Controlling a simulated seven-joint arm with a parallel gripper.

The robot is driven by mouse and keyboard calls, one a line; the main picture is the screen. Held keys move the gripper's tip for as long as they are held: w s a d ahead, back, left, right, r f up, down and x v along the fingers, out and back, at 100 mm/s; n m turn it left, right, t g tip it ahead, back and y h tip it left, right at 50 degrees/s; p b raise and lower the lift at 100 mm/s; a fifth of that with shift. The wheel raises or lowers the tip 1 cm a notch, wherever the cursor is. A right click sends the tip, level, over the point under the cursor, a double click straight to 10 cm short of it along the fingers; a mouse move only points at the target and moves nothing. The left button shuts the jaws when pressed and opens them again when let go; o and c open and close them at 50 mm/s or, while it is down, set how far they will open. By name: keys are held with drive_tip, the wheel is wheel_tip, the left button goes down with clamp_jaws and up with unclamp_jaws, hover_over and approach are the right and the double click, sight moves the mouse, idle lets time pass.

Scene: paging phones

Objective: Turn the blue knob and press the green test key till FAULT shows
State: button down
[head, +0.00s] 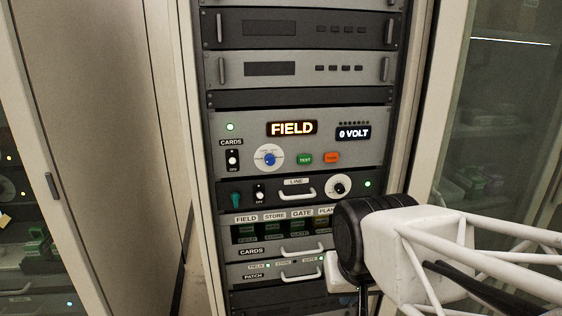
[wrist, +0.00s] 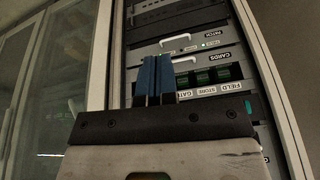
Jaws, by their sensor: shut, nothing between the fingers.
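The blue knob (head: 269,158) sits on a white dial on the grey test panel (head: 350,150) in the head view. The green TEST key (head: 305,159) is just right of it. The lit display (head: 292,128) above reads FIELD, and the smaller display (head: 353,133) reads 0 VOLT. My gripper (wrist: 154,62) shows in the wrist view with its two blue fingers close together, shut and empty. That view is upside down and shows the fingers before the lower card and patch drawers; the knob and key are not seen there. My arm is low right of the panel in the head view.
An orange key (head: 332,158) is right of the green one. A CARDS switch (head: 232,160) is at left, its label reading OFF. Below are the LINE unit (head: 318,208) with handle and black dial, the card drawer (head: 270,252) and the patch drawer. Cabinet frames flank the rack.

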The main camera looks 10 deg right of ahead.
sight(305, 160)
drive_tip(key=w+r+m+t, duration=0.4)
drive_tip(key=w+m+t, duration=0.3)
drive_tip(key=w+m, duration=0.1)
drive_tip(key=w+d+r+m+t, duration=0.1)
drive_tip(key=w+r+m+t, duration=0.4)
drive_tip(key=w, duration=0.5)
drive_tip(key=shift+w+d+m+t, duration=0.25)
drive_tip(key=shift+m+t, duration=0.95)
drive_tip(key=shift+m, duration=0.6)
drive_tip(key=shift+r, duration=0.1)
drive_tip(key=shift+w, duration=0.25)
drive_tip(key=shift+w, duration=6.8)
drive_tip(key=shift+w, duration=0.1)
